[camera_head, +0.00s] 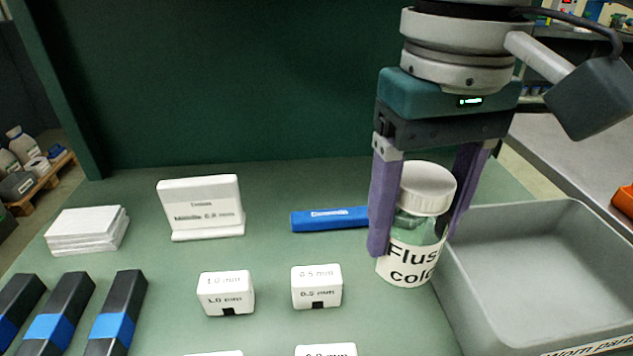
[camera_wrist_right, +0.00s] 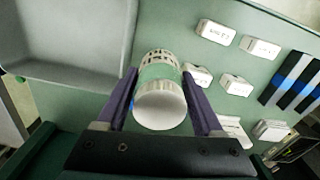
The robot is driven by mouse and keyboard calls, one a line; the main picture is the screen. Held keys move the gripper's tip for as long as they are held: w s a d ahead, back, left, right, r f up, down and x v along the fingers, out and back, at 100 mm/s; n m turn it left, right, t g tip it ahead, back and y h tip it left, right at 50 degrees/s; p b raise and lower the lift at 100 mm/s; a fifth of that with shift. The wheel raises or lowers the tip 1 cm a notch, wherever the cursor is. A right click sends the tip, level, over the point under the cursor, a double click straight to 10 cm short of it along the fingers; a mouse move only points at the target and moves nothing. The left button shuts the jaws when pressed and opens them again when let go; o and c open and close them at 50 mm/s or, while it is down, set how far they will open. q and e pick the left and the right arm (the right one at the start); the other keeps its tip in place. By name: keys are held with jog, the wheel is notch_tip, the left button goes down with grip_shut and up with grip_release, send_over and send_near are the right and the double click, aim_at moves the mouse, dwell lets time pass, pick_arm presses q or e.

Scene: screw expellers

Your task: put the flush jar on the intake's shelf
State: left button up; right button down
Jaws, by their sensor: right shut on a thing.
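The flush jar (camera_head: 412,262) has a white lid and a label reading "Flus… colo…", with green showing above the label. It is upright on or just above the green bench, left of the grey bin. My right gripper (camera_head: 414,235) comes from above with its purple fingers on both sides of the jar, shut on it. The right wrist view shows the jar (camera_wrist_right: 160,98) between the two fingers (camera_wrist_right: 163,105), lid toward the camera. I cannot tell whether the jar's base touches the bench. My left gripper is not in view. No intake shelf can be made out.
A grey bin (camera_head: 452,285) labelled "Worn part…" stands right of the jar. A blue bar (camera_head: 328,219) lies left of it. White labelled blocks (camera_head: 226,293), a sign stand (camera_head: 201,207), white plates (camera_head: 87,231) and black-and-blue bars (camera_head: 117,312) occupy the left. A dark green panel (camera_head: 230,80) rises behind.

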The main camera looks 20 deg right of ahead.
aim_at(402, 272)
notch_tip(402, 272, down, 7)
jog(key=shift+r+b, duration=0.1)
jog(key=shift+b, duration=0.75)
jog(key=shift+c, duration=2.3)
grip_release()
jog(key=o, duration=0.4)
jog(key=shift+o, duration=0.2)
